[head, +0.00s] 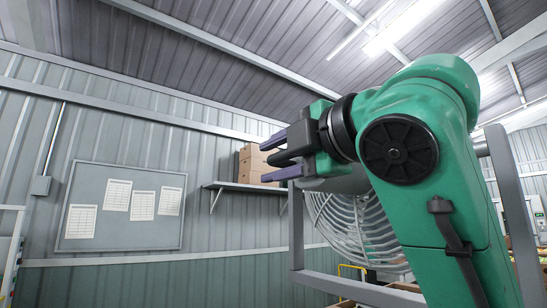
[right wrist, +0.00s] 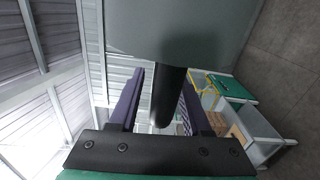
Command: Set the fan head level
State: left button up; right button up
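The fan head shows in the head view as a round wire cage (head: 352,232) below a grey housing (head: 345,181), partly hidden behind my right arm. The cage appears tilted, facing downward. In the right wrist view the grey housing (right wrist: 185,28) fills the top, and a black handle (right wrist: 168,98) sticks out from it. My right gripper (head: 276,157) has its purple fingers apart, one on each side of the handle, with gaps visible. It also shows in the right wrist view (right wrist: 160,95). My left gripper is not in view.
A grey metal frame (head: 297,225) stands around the fan, with a post (head: 515,205) on the right. A wall shelf (head: 240,187) holds cardboard boxes (head: 257,165). A notice board (head: 122,207) hangs at left. Crates (right wrist: 265,148) lie beyond the fan in the right wrist view.

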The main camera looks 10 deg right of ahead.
jog(key=shift+w+d, duration=0.1)
jog(key=b+v, duration=0.1)
jog(key=v, duration=0.1)
jog(key=b+v, duration=0.2)
jog(key=v, duration=0.1)
jog(key=shift+s+f, duration=0.3)
jog(key=shift+s, duration=0.1)
jog(key=b+v, duration=0.1)
jog(key=v, duration=0.7)
jog(key=shift+s+d+r+b, duration=0.2)
jog(key=shift+s+r+b, duration=0.05)
jog(key=shift+s+b, duration=0.15)
jog(key=shift+w, duration=0.1)
